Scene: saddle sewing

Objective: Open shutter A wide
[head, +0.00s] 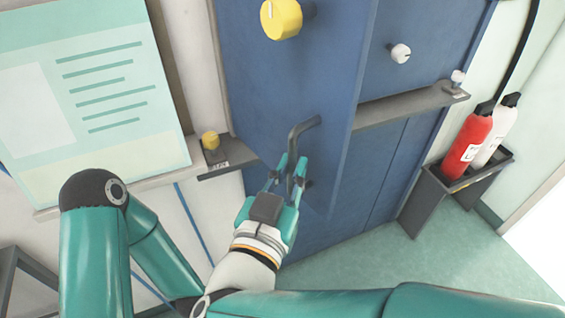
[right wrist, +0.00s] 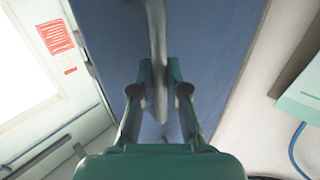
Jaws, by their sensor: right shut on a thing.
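A blue shutter panel (head: 285,90) with a yellow knob (head: 281,18) stands in the middle of the head view. Its right edge stands out in front of the blue panel behind it, so it looks ajar. I cannot read a letter on it. A dark grey bent handle (head: 305,126) sits low on this panel. My right gripper (head: 290,170) is shut on the handle's lower part. In the right wrist view the handle (right wrist: 157,45) runs down between the fingers (right wrist: 160,95), with the blue panel (right wrist: 110,40) behind. My left gripper is not in view.
A second blue panel (head: 430,45) has a white knob (head: 400,53). A grey ledge (head: 410,106) crosses in front at right. Red (head: 468,145) and white (head: 497,130) cylinders stand in a dark stand (head: 430,195). A pale green board (head: 95,100) is at left. Open green floor (head: 385,265) lies below.

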